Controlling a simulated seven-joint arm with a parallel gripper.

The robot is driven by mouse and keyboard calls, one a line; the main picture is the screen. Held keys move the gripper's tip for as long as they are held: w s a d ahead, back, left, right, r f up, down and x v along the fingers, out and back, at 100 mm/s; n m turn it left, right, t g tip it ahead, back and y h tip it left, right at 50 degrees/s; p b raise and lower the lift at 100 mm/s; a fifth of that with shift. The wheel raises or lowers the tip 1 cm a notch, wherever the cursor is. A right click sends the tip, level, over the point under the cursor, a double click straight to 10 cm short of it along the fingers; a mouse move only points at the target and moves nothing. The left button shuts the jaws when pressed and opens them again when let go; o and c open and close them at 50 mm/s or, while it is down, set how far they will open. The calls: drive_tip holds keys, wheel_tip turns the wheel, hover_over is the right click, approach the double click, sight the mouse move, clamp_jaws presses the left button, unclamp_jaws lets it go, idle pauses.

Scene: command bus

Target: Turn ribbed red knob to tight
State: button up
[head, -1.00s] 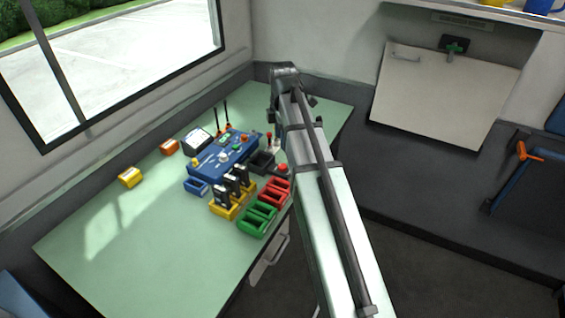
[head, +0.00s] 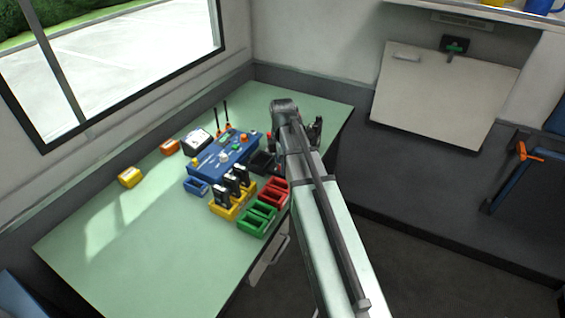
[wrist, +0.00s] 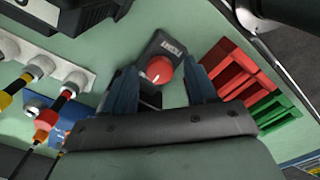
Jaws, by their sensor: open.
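The red knob (wrist: 159,69) is round with a white mark on its face. It sits on a dark grey box (wrist: 148,48) with a white label, whose word appears upside down and is hard to read. My gripper (wrist: 163,74) is open, with its blue fingers on either side of the knob in the wrist view. I see a gap on both sides, and contact is not visible. I cannot make out the ribs. In the head view my arm hides the knob.
Red bins (wrist: 228,66) and green bins (wrist: 275,108) stand close to the right of the knob in the wrist view. Levers on white bases (wrist: 72,77) stand to the left. A blue console (head: 222,157) and a yellow rack (head: 228,208) share the green table (head: 120,235).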

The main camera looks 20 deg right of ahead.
drive_tip(key=c, duration=1.1)
drive_tip(key=shift+o, duration=0.2)
